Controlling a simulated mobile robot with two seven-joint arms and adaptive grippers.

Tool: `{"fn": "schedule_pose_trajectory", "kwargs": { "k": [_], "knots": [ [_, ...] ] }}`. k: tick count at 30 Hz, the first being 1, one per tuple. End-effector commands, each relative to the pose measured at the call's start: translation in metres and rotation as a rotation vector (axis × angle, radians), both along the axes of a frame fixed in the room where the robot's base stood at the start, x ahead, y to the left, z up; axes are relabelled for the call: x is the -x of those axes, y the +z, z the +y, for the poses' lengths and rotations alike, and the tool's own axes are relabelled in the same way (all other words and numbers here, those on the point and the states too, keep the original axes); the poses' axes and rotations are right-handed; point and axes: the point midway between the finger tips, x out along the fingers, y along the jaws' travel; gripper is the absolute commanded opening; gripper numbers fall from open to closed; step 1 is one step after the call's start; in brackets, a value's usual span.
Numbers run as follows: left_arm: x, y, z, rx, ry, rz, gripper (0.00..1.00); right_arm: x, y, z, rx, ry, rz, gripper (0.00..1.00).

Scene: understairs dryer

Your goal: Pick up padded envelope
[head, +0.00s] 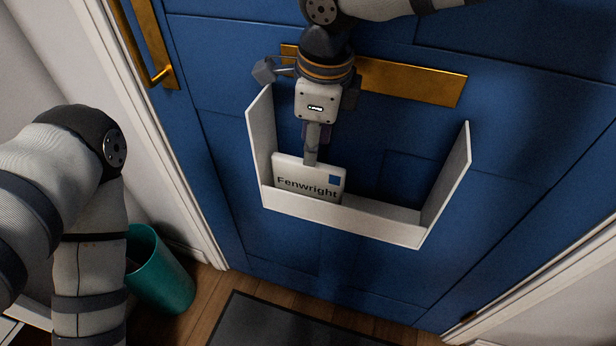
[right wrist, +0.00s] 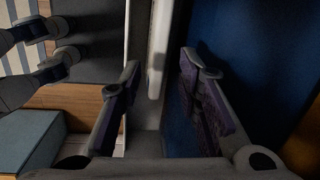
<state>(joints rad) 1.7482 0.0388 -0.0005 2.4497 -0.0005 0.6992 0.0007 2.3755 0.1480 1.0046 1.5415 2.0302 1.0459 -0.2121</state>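A white flat item lettered "Fenwright" with a blue square, which I take to be the padded envelope (head: 306,186), stands in the left part of a white open-topped holder (head: 370,222) on the blue door. My right gripper (head: 311,160) points down at the envelope's top edge. In the right wrist view its two fingers (right wrist: 160,68) are spread apart with purplish pads. A pale upright edge shows between them; I cannot tell whether it is the envelope or the holder. Neither finger clearly touches it. My left arm hangs at the left; its gripper is out of view.
The holder's tall side walls flank the right gripper. A brass mail slot (head: 410,82) lies just behind the arm, and a brass handle (head: 155,50) is at upper left. A teal bin (head: 160,272) stands on the floor by a dark mat (head: 280,325). The holder's right part looks empty.

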Motion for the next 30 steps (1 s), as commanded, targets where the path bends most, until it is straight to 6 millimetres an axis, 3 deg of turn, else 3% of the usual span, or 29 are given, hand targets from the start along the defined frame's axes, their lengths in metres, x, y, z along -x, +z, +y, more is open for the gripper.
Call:
{"fn": "schedule_pose_trajectory", "kwargs": {
  "k": [6, 9, 15, 20, 30],
  "knots": [
    [0.002, -0.003, 0.000, -0.001, 0.000, 0.009, 0.55, -0.005, -0.041, 0.008, 0.002, 0.001, 0.001, 0.31],
    [0.003, -0.004, 0.000, 0.000, -0.001, 0.010, 0.55, -0.007, -0.049, 0.008, 0.001, 0.001, -0.002, 0.31],
    [0.003, -0.003, 0.000, 0.000, -0.001, 0.009, 0.55, -0.008, -0.049, 0.008, 0.001, 0.001, -0.004, 0.31],
    [0.003, -0.003, 0.000, 0.000, -0.001, 0.009, 0.55, -0.008, -0.049, 0.008, 0.001, 0.001, -0.003, 0.00],
    [0.002, -0.003, 0.000, 0.000, -0.001, 0.009, 0.55, -0.008, -0.048, 0.008, 0.001, 0.000, -0.003, 0.00]
  ]
}}
